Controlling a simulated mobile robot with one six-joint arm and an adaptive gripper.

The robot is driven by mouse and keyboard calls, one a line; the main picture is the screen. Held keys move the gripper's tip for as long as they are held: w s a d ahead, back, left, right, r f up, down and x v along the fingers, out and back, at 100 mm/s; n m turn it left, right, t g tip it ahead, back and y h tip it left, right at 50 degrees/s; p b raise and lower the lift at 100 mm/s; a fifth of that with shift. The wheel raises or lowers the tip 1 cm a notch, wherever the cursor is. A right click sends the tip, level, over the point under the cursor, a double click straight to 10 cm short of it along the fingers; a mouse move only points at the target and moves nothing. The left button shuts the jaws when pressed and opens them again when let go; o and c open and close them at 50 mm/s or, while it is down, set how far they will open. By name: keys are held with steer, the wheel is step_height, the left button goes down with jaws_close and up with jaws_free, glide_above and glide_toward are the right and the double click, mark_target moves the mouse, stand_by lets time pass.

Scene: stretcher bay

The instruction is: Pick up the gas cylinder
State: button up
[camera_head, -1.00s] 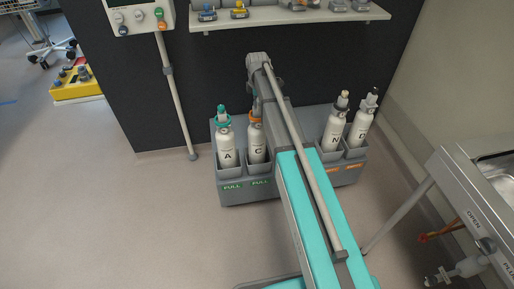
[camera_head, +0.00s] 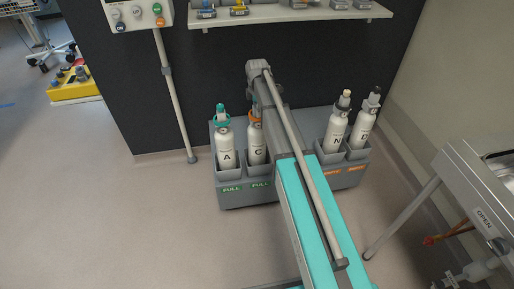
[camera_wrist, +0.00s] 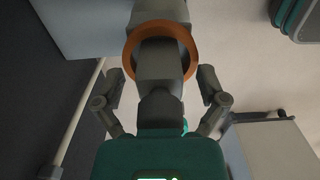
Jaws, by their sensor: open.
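In the head view, white gas cylinders A (camera_head: 226,147), C (camera_head: 257,142), N (camera_head: 334,131) and D (camera_head: 362,127) stand upright in a grey rack (camera_head: 250,200). A has a green collar and C an orange collar. My arm runs to the rack and hides its middle and part of C. In the wrist view, my gripper (camera_wrist: 163,85) is open, one finger on each side of a grey valve-like part (camera_wrist: 160,65) ringed by an orange collar (camera_wrist: 188,40), which matches C. I cannot tell whether the fingers touch it.
A shelf (camera_head: 290,16) with small items hangs on the dark wall above the rack. A control panel (camera_head: 136,13) on a pole (camera_head: 176,100) stands left. A steel bench (camera_head: 470,185) stands right.

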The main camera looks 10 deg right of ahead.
jaws_close()
stand_by(0.5)
steer(key=shift+r, duration=0.15)
step_height(320, 180, up, 18)
steer(key=p, duration=1.8)
steer(key=shift+f, duration=0.2)
stand_by(0.4)
steer(key=c, duration=0.7)
jaws_free()
jaws_close()
